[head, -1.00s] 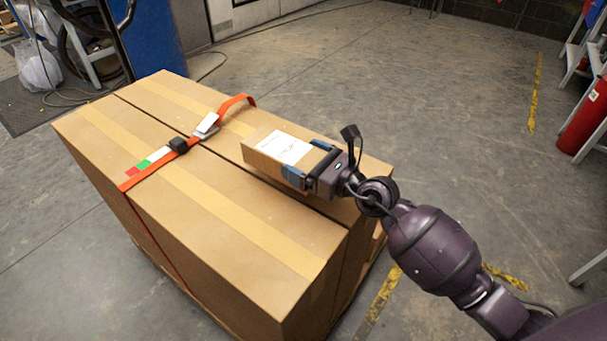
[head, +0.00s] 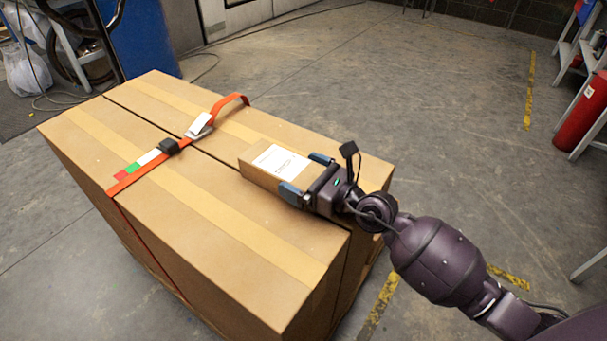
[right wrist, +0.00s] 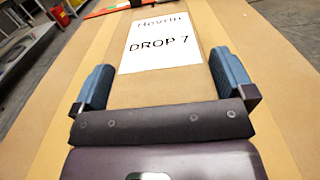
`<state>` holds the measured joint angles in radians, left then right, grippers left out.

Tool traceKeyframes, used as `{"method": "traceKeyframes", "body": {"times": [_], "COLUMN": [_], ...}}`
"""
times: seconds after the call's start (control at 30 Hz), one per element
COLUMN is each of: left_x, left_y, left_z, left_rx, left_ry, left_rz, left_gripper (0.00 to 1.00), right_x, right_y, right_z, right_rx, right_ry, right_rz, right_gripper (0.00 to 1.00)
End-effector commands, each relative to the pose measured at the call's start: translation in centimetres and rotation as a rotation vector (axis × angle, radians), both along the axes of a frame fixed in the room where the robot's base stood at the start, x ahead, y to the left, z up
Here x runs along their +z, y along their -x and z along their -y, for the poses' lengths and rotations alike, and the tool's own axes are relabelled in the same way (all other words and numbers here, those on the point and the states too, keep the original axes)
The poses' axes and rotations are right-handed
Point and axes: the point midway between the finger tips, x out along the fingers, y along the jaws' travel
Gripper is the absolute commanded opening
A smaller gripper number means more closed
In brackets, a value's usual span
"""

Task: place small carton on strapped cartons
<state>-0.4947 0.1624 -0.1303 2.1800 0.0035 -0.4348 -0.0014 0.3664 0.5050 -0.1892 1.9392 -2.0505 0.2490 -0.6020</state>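The small carton (head: 258,174), brown with a white label, lies flat on the near-right top of the strapped cartons (head: 215,240). It sits right of the orange strap and appears to rest on the surface. My right gripper (head: 306,174) is around its right end, one finger on each side. The fingers look slightly spread, with narrow gaps to the carton's sides. In the right wrist view the label (right wrist: 163,45) reads "DROP 7" between the two fingers (right wrist: 162,85). The carton's underside is hidden. My left gripper is out of view.
A red extinguisher (head: 582,115) and steps stand at far right. The grey floor (head: 430,100) behind is clear.

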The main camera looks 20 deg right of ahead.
Motion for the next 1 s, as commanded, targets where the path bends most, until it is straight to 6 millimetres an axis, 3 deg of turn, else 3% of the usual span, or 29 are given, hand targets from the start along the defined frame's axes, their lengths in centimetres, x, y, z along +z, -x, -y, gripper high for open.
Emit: {"method": "traceKeyframes", "body": {"times": [0.17,0.7,1.0], "left_x": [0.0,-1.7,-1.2], "left_y": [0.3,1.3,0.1], "left_z": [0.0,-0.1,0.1], "left_rx": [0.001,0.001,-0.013], "left_ry": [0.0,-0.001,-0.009], "left_rz": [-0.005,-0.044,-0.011], "left_gripper": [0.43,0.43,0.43], "right_x": [0.2,-0.3,0.0], "right_y": [0.3,8.1,9.9], "right_z": [0.3,5.4,6.5], "right_rx": [0.0,0.001,0.0], "right_ry": [0.001,0.004,0.001], "right_rz": [-0.001,-0.009,-0.004], "right_gripper": [1.0,1.0,1.0]}}
